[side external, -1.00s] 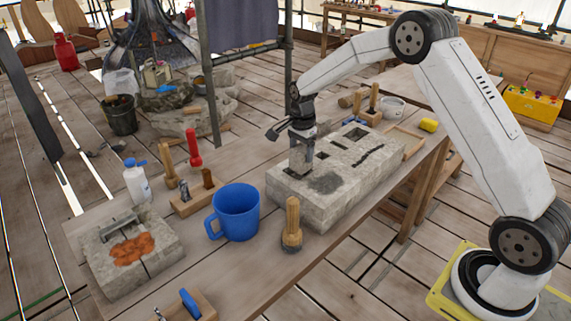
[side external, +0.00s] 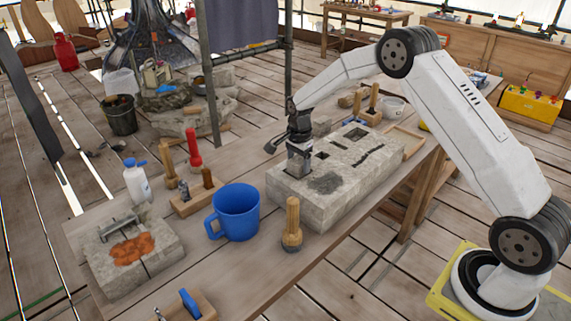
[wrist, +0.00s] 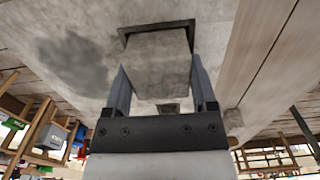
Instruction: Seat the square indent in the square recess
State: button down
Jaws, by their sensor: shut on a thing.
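My gripper (side external: 299,158) is low over the left part of the large stone block (side external: 345,190). In the wrist view my gripper (wrist: 160,72) is shut on the square indent (wrist: 158,55), a pale grey squared stone piece, with one finger on each side. The indent's far end is at the square recess (wrist: 128,34), whose dark rim shows around that end. The indent looks roughly lined up with the opening. I cannot tell how deep it sits.
Other dark openings (side external: 357,134) and a long groove (side external: 368,156) mark the block's top, with a dark stain (side external: 325,183) in front. A blue mug (side external: 236,212) and a wooden-handled brush (side external: 292,225) stand near the block's left and front.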

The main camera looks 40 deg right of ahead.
aim_at(299, 164)
grip_release()
jog(key=shift+f, duration=0.1)
notch_tip(299, 164, up, 12)
dwell(0.9)
dwell(0.5)
jog(key=s+a+f+n+t, duration=0.1)
jog(key=s+a+f+n, duration=0.1)
jog(key=s+a+n, duration=0.3)
jog(key=s+a+f+n+t, duration=0.1)
jog(key=s+a+n, duration=0.4)
jog(key=s+n, duration=0.8)
jog(key=s, duration=0.7)
jog(key=shift+s+f+t, duration=0.2)
jog(key=shift+f+t, duration=0.1)
jog(key=shift+f, duration=0.1)
